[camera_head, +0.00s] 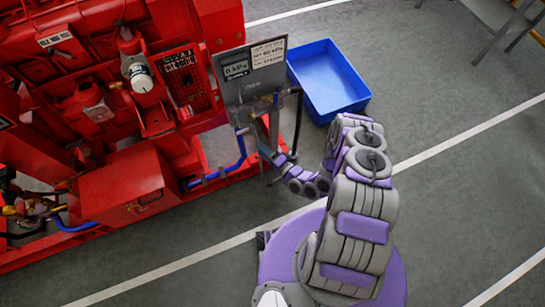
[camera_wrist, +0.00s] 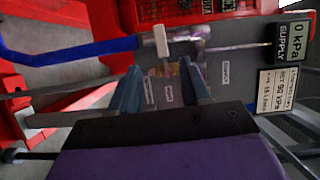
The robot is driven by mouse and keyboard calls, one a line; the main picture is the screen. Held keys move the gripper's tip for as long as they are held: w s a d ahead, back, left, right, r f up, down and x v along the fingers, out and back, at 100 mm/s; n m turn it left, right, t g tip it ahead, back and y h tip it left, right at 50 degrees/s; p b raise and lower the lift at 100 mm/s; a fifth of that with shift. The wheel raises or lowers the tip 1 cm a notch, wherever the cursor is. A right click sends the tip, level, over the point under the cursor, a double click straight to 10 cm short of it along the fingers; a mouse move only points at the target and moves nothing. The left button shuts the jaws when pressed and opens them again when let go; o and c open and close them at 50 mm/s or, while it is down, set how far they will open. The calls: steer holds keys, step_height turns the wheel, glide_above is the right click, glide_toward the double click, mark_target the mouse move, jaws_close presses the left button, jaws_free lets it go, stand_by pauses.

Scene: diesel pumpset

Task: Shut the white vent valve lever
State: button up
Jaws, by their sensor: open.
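The white vent valve lever (camera_wrist: 178,33) shows in the wrist view, on pipe fittings in front of a grey panel (camera_wrist: 228,86). It lies just beyond my fingertips, and no contact shows. In the head view my gripper (camera_head: 266,152) is at the lower part of the panel (camera_head: 250,79), beside the pipes. The lever cannot be made out clearly there.
A blue hose (camera_wrist: 80,48) runs to the fittings. The panel carries a 0 kPa display (camera_head: 237,69) and labels. The red pumpset (camera_head: 125,185) fills the left of the head view. A blue bin (camera_head: 329,80) stands behind my arm.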

steer(key=v, duration=0.4)
steer(key=shift+s+d+b, duration=0.25)
steer(key=shift+d+b, duration=0.05)
steer(key=shift+b, duration=0.1)
